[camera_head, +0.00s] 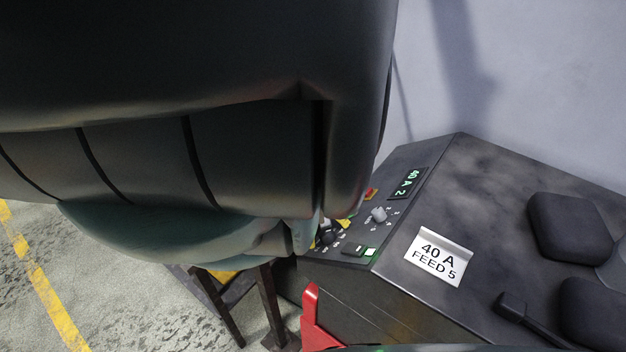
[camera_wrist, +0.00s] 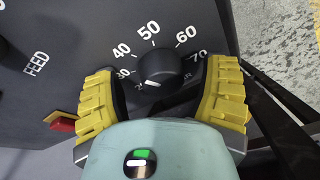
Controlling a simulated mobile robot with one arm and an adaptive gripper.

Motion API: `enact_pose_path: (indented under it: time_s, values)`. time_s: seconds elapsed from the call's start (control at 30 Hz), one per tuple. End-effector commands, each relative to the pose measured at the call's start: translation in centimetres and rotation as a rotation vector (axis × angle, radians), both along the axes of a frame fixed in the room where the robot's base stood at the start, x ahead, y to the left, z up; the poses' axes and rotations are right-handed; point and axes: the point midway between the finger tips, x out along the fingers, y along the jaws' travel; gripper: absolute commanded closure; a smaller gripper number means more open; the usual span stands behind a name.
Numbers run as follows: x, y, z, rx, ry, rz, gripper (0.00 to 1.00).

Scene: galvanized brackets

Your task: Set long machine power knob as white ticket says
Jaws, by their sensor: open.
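The black power knob (camera_wrist: 160,67) sits between the two yellow fingers of my open gripper (camera_wrist: 164,72) in the wrist view, with gaps at its sides. Numbers 40, 50, 60 and 70 show around it. A white mark shows on its lower edge; its exact reading is unclear. The white ticket (camera_head: 440,256) on the machine top reads "40 A FEED 5". The long machine (camera_head: 455,185) has a green display (camera_head: 407,184) that appears to read "40 A 2". In the head view my arm partly hides the gripper and the dark knob (camera_head: 328,237).
A red part (camera_wrist: 62,123) shows near the left finger. Dark padded objects (camera_head: 570,228) lie on the machine top. A dark stool-like frame (camera_head: 270,300) stands below.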

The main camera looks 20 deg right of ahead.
Motion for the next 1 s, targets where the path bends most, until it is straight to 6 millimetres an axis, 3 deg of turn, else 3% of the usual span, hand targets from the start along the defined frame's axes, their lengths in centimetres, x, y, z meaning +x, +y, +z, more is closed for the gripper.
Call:
enact_pose_path:
  time_s: [0.4, 1.0]
  values:
    - [-0.05, 0.07, 0.02, 0.012, 0.008, 0.017, 0.27]
    - [0.23, -0.09, -0.16, 0.315, 0.242, 0.505, 0.27]
